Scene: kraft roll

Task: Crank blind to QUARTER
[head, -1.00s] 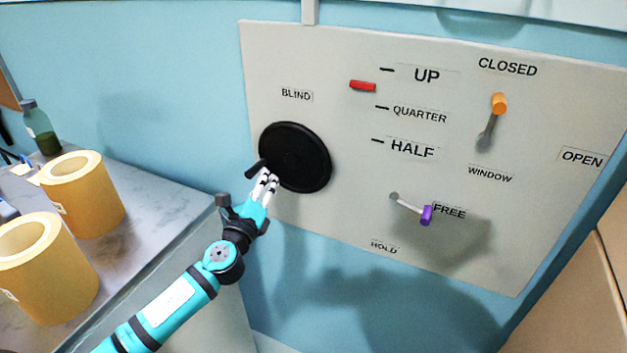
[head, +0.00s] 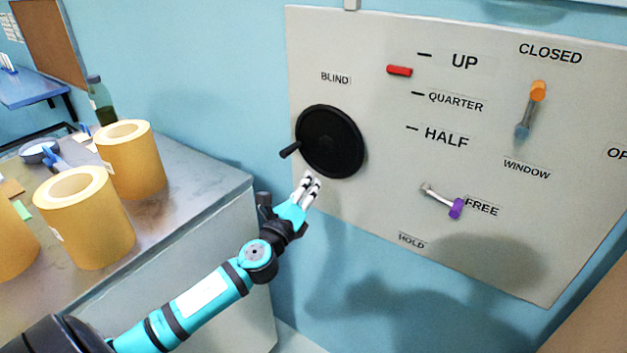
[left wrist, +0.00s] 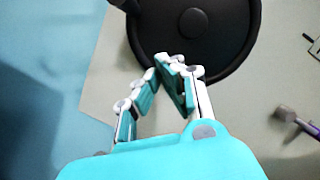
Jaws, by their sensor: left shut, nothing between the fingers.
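The black round blind wheel (head: 331,143) is on the grey wall panel, with its crank knob (head: 290,150) sticking out at the wheel's left side. The red marker (head: 400,71) sits between the UP and QUARTER (head: 455,101) marks. My left gripper (head: 312,183) is shut and empty, below the wheel and apart from the knob in the head view. In the left wrist view the shut fingertips (left wrist: 170,62) lie over the lower part of the wheel (left wrist: 215,60); part of the knob (left wrist: 127,5) shows at the top edge. My right gripper is not in view.
A purple-tipped lever (head: 456,208) points to FREE. An orange-tipped window lever (head: 537,91) points to CLOSED.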

